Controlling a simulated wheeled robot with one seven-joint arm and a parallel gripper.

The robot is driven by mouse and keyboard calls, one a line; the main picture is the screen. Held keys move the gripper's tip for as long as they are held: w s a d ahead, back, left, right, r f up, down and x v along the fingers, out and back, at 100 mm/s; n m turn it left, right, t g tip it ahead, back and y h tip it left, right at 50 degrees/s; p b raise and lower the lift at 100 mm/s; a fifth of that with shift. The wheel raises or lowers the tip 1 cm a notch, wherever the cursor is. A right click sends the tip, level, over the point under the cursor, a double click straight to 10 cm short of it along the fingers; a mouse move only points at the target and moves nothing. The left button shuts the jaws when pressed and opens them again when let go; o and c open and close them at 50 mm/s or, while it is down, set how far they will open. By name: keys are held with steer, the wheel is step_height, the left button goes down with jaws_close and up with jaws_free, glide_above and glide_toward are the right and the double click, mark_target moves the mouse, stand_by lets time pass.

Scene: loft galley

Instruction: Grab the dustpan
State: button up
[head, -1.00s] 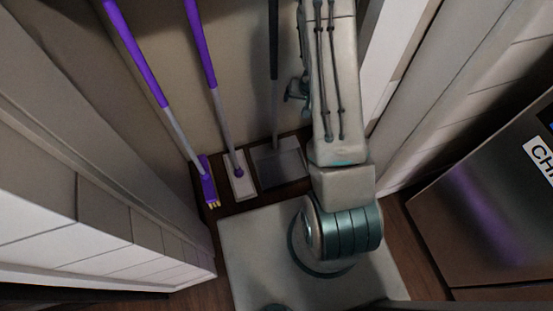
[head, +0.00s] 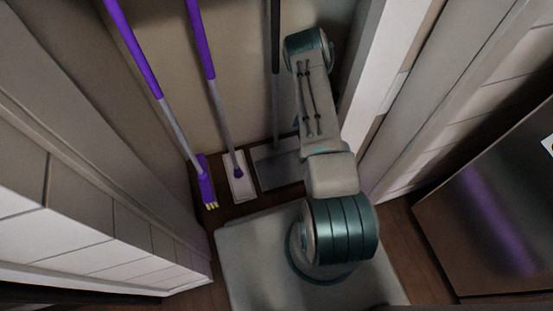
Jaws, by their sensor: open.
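The dustpan (head: 273,172) is a grey, flat pan on the dark floor at the back of the narrow nook, in the middle of the head view. Its long dark handle (head: 275,75) rises upright along the back wall. My arm stands just right of the handle and covers the pan's right edge. My gripper is hidden behind my arm, so its jaws and its distance from the handle do not show.
A mop with a purple handle and white flat head (head: 240,185) stands just left of the dustpan. A purple broom (head: 206,185) stands further left. White walls (head: 75,215) close in on the left and right. A steel appliance (head: 490,225) is at right.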

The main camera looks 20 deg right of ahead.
mark_target(293, 144)
steer(key=b+x, duration=0.2)
steer(key=x, duration=0.4)
steer(key=shift+a+f, duration=0.15)
steer(key=shift+f, duration=0.15)
steer(key=b+x, duration=0.3)
steer(key=x, duration=0.2)
steer(key=shift+w+a+f+b, duration=0.15)
steer(key=shift+a+f+b, duration=0.05)
steer(key=shift+a+b, duration=0.2)
steer(key=shift+r, duration=0.15)
steer(key=c, duration=1.4)
